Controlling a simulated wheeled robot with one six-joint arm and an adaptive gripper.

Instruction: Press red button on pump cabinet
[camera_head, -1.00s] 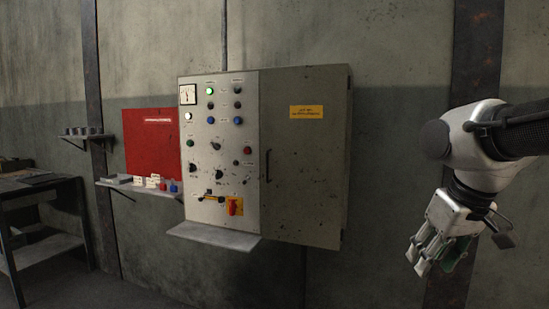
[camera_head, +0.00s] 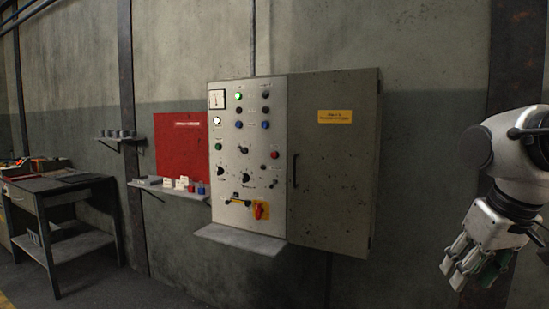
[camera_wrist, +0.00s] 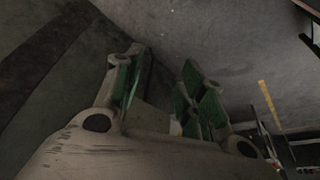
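The grey pump cabinet (camera_head: 330,190) hangs on the wall in the middle of the head view, with a control panel on its left half and a closed door on its right. A small red button (camera_head: 275,155) sits at the panel's right side, near the door edge. A red rotary switch (camera_head: 261,211) on a yellow plate is lower down. My gripper (camera_head: 457,276) is at the lower right of the head view, pointing down and well apart from the cabinet. In the wrist view its green-padded fingers (camera_wrist: 162,75) stand apart with nothing visible between them.
A grey shelf (camera_head: 238,240) juts out below the panel. A red board (camera_head: 180,145) and a small shelf (camera_head: 165,190) with small items are left of the cabinet. A workbench (camera_head: 60,195) stands at the far left. The wall right of the cabinet is clear.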

